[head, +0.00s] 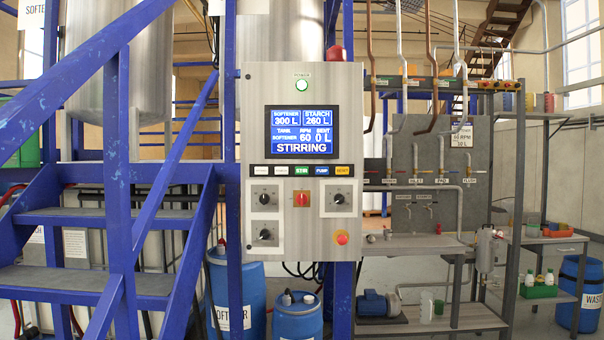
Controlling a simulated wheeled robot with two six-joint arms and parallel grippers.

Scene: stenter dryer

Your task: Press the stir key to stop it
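A grey control panel (325,215) stands upright in the middle of the head view. Below the screen is a row of keys. The stir key (302,171) is the green one in the middle, between white keys on the left and the blue pump key (322,171) and a yellow key (343,171) on the right. A green power lamp (302,86) is lit at the top. Neither gripper is in the head view.
Blue stair rails and steps (120,217) fill the left side. Blue drums (298,315) stand below the panel. A pipe rack with a bench (425,244) is to the right. The space directly before the panel looks clear.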

